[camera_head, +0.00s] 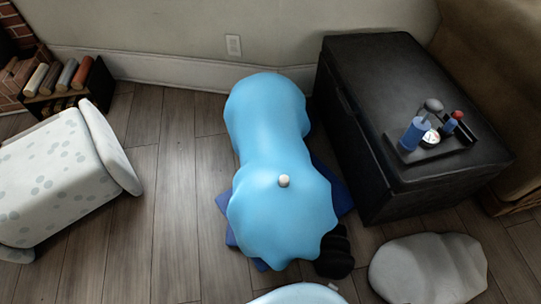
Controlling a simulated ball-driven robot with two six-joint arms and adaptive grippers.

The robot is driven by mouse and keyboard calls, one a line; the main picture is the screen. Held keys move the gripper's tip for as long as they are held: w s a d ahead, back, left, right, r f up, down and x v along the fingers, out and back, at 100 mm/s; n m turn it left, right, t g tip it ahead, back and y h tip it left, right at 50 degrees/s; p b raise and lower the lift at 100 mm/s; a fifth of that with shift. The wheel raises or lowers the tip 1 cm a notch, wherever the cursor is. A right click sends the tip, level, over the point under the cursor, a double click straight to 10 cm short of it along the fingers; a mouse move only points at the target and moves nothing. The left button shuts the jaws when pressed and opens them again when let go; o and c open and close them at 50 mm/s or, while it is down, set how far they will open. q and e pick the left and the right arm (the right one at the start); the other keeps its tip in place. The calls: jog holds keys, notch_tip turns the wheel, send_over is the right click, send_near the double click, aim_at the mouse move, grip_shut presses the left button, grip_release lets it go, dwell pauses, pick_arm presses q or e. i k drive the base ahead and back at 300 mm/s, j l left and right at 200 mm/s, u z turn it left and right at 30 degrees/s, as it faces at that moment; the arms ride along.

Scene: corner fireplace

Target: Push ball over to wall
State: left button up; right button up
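A large blue peanut-shaped ball (268,113) with a lumpy near end and a small whitish knob on top is in the middle of the head view. It lies lengthwise, its far end toward the pale wall (160,28). The far end overlaps the white baseboard in the picture; I cannot tell whether it touches. Part of a dark blue mat or cloth (340,193) shows under and beside the ball. Neither of my grippers can be made out in the view.
A black chest (352,120) bearing a tray stands close right of the ball. A white spotted padded seat (55,175) is at left, a small bookcase (62,88) behind it. A grey cushion-like thing (428,270) and a dark rounded object (334,255) lie near right. Wood floor is clear left of the ball.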

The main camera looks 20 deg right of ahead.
aim_at(267, 121)
jog(key=k+l+u, duration=0.15)
jog(key=u, duration=1)
jog(key=k+j, duration=0.1)
jog(key=k, duration=0.5)
jog(key=k+j, duration=0.1)
jog(key=k, duration=0.5)
